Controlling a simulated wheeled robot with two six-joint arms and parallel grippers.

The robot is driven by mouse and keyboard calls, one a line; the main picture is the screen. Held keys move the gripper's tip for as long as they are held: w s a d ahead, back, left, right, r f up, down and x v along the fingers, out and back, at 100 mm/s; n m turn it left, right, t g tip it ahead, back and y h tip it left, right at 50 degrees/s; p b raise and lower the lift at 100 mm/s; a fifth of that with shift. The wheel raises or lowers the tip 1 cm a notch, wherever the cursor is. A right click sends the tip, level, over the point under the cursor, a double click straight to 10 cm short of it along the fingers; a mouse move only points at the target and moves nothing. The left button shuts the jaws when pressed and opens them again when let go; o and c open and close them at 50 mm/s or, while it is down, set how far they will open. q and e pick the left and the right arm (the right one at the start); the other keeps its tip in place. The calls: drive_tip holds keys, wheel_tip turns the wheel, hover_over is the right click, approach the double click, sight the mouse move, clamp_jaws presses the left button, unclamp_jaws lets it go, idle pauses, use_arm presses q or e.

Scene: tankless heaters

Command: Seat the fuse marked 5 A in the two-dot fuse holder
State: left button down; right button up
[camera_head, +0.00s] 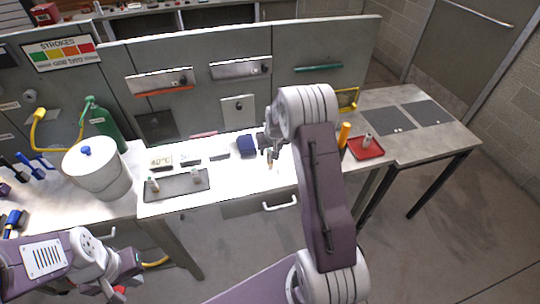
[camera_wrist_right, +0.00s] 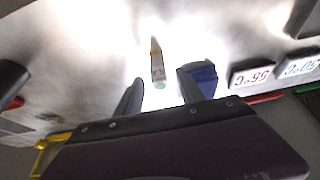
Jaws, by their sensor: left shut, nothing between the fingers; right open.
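My right gripper (camera_head: 268,146) is over the bright worktop, right of the blue block. In the right wrist view its two dark fingers (camera_wrist_right: 162,92) are apart. No 5 A marking or two-dot holder can be read. My left gripper (camera_head: 122,284) is shut and empty at lower left, in front of the worktop.
A grey tray (camera_head: 177,188) holds small pieces. A red tray (camera_head: 372,152) holds another, beside an orange cylinder (camera_head: 344,134). A white pot (camera_head: 97,172) stands left. Worktop between grey tray and right gripper looks clear.

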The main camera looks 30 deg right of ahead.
drive_tip(key=shift+w+f, duration=0.15)
drive_tip(key=shift+f, duration=0.2)
clamp_jaws()
drive_tip(key=shift+r, duration=0.6)
wheel_tip(320, 180, up, 3)
drive_tip(key=shift+r, duration=0.1)
drive_tip(key=s+d+r+b, duration=0.1)
drive_tip(key=s+d+r, duration=0.5)
drive_tip(key=s+d, duration=0.2)
drive_tip(key=shift+d+r+b, duration=0.2)
drive_tip(key=shift+r+b, duration=0.15)
drive_tip(key=shift+b, duration=0.05)
drive_tip(key=shift+s, duration=0.1)
